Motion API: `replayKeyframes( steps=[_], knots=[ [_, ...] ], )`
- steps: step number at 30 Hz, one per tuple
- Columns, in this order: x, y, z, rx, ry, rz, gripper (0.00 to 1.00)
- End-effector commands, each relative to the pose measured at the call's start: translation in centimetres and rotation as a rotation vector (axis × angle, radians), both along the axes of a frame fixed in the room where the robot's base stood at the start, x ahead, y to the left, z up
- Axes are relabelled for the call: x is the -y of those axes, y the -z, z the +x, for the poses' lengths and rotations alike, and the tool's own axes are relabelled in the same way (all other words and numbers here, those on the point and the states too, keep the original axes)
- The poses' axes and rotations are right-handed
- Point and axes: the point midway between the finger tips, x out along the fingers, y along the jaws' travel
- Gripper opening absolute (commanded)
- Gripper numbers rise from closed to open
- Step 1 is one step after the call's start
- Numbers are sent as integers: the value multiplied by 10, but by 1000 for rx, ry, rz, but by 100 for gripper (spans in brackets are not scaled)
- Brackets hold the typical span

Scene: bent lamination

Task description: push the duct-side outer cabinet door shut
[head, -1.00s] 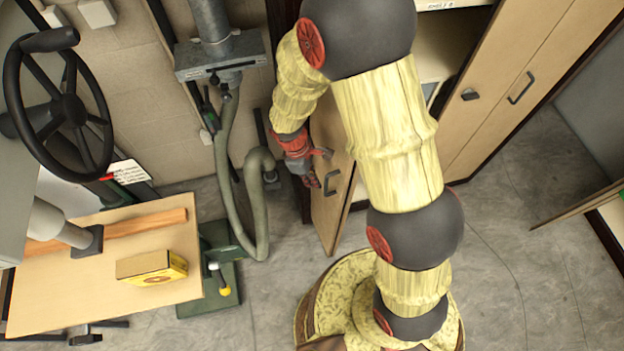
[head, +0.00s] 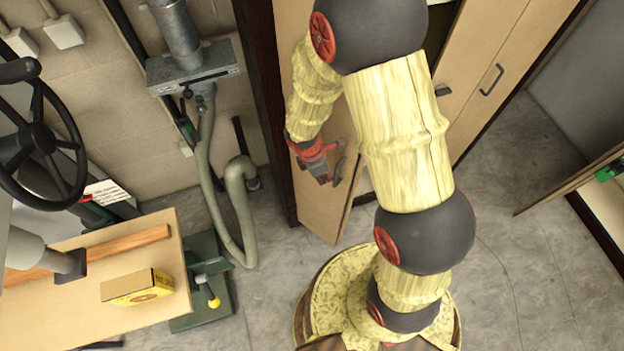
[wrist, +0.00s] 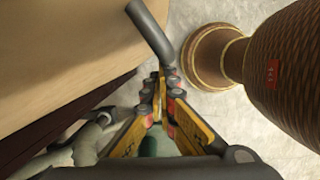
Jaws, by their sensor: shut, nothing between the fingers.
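The duct-side outer cabinet door (head: 322,222) is a tan panel beside the duct, standing ajar. Its dark handle (head: 338,163) is beside my gripper. My gripper (head: 326,178) is shut and empty, in front of the door's face near the handle; contact cannot be told from the head view. In the wrist view the door (wrist: 75,45) fills the upper left and its grey bar handle (wrist: 150,28) lies just beyond my shut fingertips (wrist: 162,82). My arm hides much of the cabinet opening and the door's upper free edge.
Another tan door with a handle (head: 491,79) stands to the right. A grey duct (head: 178,35) and green hose (head: 236,205) are left of the door. A bench (head: 90,290) with a yellow box (head: 138,287) is at the lower left. Grey floor (head: 510,250) is open at right.

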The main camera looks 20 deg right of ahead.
Motion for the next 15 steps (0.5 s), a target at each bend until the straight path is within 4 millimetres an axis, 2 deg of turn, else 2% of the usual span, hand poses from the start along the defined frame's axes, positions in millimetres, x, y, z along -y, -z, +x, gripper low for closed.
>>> replayKeyframes(
  steps=[7, 15],
  knots=[
    [43, -3, 17, -2, -228, 0, 0],
    [90, -4, 49, -1, -485, 1, 0]
  ],
)
